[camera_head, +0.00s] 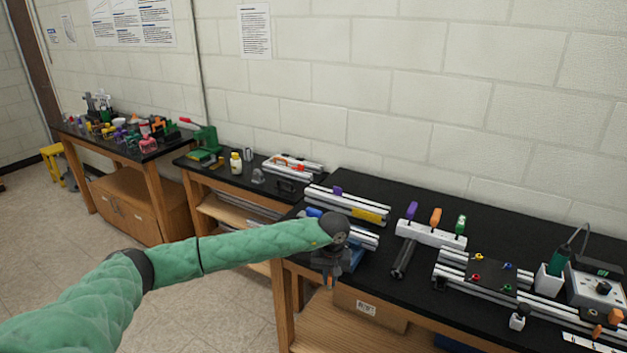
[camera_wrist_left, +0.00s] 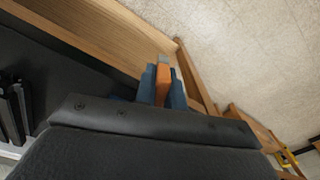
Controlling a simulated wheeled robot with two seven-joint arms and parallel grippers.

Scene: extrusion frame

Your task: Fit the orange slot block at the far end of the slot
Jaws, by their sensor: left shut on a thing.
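The orange slot block (camera_wrist_left: 163,85) is between the blue fingertips of my left gripper (camera_wrist_left: 164,92) in the left wrist view, with a grey piece at its outer end. In the head view my left gripper (camera_head: 331,274) points down at the front edge of the black bench, and only a small orange bit of the block shows between its fingers. An aluminium extrusion (camera_head: 362,239) lies just behind the gripper, partly hidden by my wrist. Another extrusion (camera_head: 320,195) behind it carries a purple block (camera_head: 337,191) and a yellow block (camera_head: 370,214). My right gripper is out of view.
A white rack (camera_head: 430,236) with purple, orange and green-handled tools stands to the right, with a dark bar (camera_head: 403,259) before it. Further right are a framed assembly (camera_head: 485,275) and a grey control box (camera_head: 598,290). Wooden shelving lies below the bench edge. Other benches stand left.

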